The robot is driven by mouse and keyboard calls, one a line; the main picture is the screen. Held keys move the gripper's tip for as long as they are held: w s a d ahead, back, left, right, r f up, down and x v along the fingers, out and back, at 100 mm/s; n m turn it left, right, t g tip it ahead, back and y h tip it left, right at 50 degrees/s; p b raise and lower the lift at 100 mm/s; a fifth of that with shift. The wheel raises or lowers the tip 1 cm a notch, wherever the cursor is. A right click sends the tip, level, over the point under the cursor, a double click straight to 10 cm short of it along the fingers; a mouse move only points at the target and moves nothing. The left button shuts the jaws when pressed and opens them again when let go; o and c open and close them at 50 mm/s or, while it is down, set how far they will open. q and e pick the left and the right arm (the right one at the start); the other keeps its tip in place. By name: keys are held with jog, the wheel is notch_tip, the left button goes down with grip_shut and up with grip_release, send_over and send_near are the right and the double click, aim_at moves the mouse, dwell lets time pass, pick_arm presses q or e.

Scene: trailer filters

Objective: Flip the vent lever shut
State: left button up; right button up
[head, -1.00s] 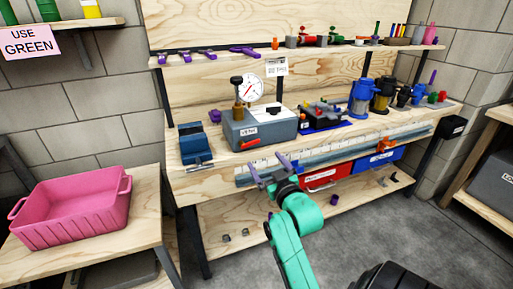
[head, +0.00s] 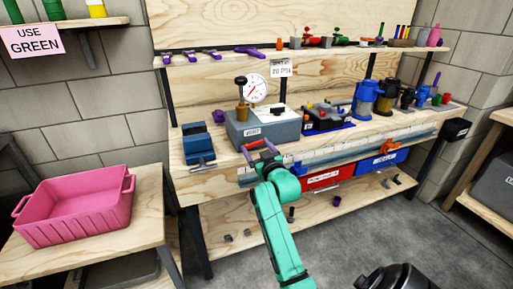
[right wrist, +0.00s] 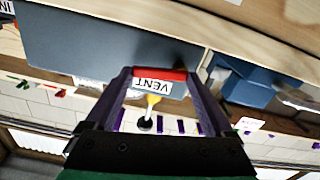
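The red vent lever (head: 251,145) is on the front of the grey gauge box (head: 283,128). In the right wrist view the lever (right wrist: 160,75) is beside the white VENT label (right wrist: 153,86), between the purple fingertips of my right gripper (right wrist: 160,73). Those fingers are spread apart, and I cannot tell whether either touches the lever. In the head view my right gripper (head: 262,153) is right at the box front and partly covers the lever. My left gripper is not in view.
A white-faced gauge (head: 258,88) stands on the box. A blue box (head: 198,149) is to its left, and a black tray (head: 325,120) with small parts to its right. A pink crate (head: 75,205) sits on the left table. Red (head: 322,181) and blue bins hang under the bench.

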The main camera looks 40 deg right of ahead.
jog(key=shift+m+p, duration=0.9)
jog(key=shift+p, duration=0.2)
jog(key=shift+f, duration=0.2)
jog(key=o, duration=1.1)
jog(key=v, duration=1.4)
jog(key=shift+s+a, duration=0.15)
jog(key=shift+s, duration=0.15)
